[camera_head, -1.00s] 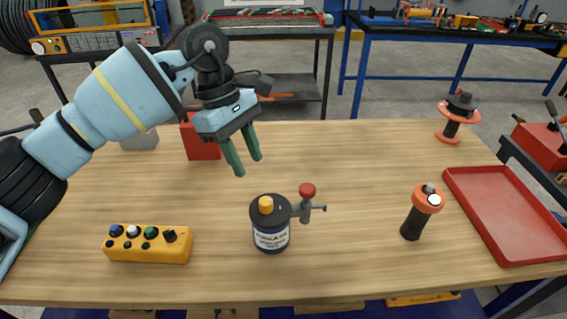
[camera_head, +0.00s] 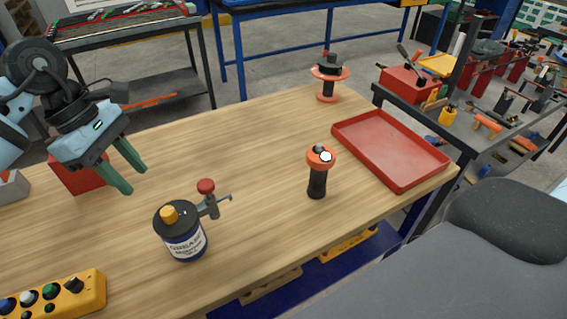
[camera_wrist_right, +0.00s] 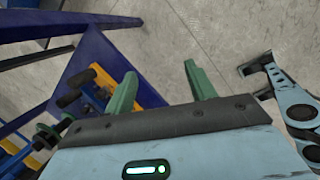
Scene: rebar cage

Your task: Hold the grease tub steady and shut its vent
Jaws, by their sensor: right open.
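The grease tub (camera_head: 186,243) stands upright on the wooden table, dark blue with a white label and a black lid. A yellow-orange cap (camera_head: 170,214) is on its lid. A red knob (camera_head: 206,186) tops a grey fitting with a thin side lever at the tub's right; I cannot tell which part is the vent. My left gripper (camera_head: 128,179) is open and empty, above the table behind and left of the tub, apart from it. My right gripper (camera_wrist_right: 158,90) shows only in the right wrist view, open and empty, over the floor beside a blue frame.
A yellow button box (camera_head: 62,300) lies at front left, a red block (camera_head: 75,178) behind the left gripper. An orange-topped black handheld (camera_head: 317,175), a red tray (camera_head: 390,150) and an orange spool (camera_head: 329,78) stand right. Bare tabletop lies between tub and handheld.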

